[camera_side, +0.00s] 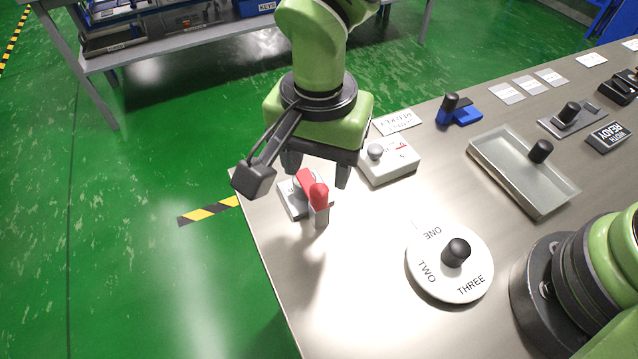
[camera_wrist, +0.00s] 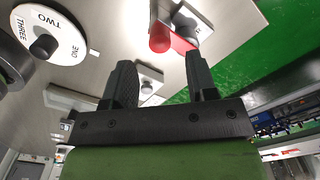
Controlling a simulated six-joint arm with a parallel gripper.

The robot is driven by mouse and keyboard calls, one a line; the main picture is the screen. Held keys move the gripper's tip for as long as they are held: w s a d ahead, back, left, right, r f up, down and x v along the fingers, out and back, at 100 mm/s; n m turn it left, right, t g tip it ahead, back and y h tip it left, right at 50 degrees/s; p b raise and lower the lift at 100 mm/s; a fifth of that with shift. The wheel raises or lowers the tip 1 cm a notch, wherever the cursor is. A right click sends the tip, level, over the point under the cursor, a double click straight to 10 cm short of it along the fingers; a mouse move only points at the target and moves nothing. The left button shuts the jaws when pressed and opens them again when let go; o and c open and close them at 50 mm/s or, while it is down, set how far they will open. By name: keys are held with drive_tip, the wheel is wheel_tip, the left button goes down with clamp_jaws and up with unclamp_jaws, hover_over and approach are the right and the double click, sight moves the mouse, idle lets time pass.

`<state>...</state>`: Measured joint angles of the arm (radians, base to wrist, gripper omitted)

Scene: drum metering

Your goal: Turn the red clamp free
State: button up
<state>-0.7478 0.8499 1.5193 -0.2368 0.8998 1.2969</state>
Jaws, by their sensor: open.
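The red clamp (camera_side: 318,194) is a red lever with a rounded end on a small light base plate (camera_side: 291,203) near the table's left edge. A grey upright block (camera_side: 322,217) stands under its rounded end. In the wrist view the clamp (camera_wrist: 162,39) shows beyond the fingertips, with its red arm running right toward the plate. My gripper (camera_side: 316,177) points down just above and behind the clamp. Its fingers are apart with nothing between them, and in the wrist view (camera_wrist: 160,62) they appear short of the clamp. Whether either finger touches it I cannot tell.
A white box with a grey knob (camera_side: 390,160) stands close right of my gripper. A white dial marked ONE, TWO, THREE (camera_side: 449,262) with a black knob lies in front. A shallow metal tray (camera_side: 521,173) and a blue fixture (camera_side: 459,114) lie further right. The table's left edge is close.

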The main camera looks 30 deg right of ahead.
sight(319, 189)
wheel_tip(319, 189, down, 6)
drive_tip(key=shift+r, duration=0.25)
drive_tip(key=c, duration=0.9)
